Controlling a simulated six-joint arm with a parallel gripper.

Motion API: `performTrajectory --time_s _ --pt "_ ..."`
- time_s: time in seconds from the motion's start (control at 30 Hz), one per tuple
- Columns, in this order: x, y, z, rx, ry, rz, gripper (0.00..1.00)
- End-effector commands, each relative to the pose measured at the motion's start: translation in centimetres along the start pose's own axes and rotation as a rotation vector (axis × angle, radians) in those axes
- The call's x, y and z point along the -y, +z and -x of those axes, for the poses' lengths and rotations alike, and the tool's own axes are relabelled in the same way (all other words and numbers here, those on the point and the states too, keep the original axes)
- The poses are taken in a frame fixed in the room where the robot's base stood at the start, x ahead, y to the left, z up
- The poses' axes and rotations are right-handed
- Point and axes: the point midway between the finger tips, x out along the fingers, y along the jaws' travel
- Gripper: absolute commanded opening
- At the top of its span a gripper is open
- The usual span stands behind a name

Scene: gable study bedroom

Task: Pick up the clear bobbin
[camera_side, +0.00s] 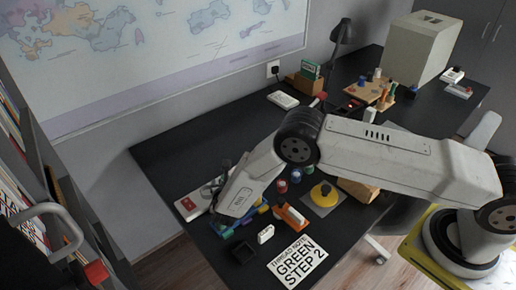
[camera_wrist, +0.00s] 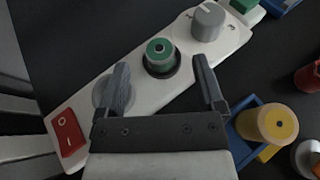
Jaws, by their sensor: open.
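My gripper (camera_wrist: 160,72) is open, its two dark fingers pointing at a white panel (camera_wrist: 130,75). A small green-topped cylinder, like a thread bobbin (camera_wrist: 160,55), stands in a dark round seat on that panel, between the fingertips in the picture and slightly beyond them; contact cannot be told. A yellow-orange spool with a pale rim (camera_wrist: 268,122) sits at a blue tray to the right of the right finger. I cannot tell for sure which is the clear bobbin. In the side view my wrist hides the fingertips and most of the panel.
The panel carries a red switch (camera_wrist: 68,130) and a grey knob (camera_wrist: 207,18). The desk's left area is bare.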

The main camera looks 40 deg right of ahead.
Motion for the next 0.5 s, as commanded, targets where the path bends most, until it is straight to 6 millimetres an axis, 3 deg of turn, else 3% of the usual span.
performTrajectory --time_s 0.2,0.5 --pt "0.0 0.0 -1.9 -0.001 0.000 -0.001 0.87" --pt "0.0 0.0 -2.2 -0.001 0.001 0.001 0.87"
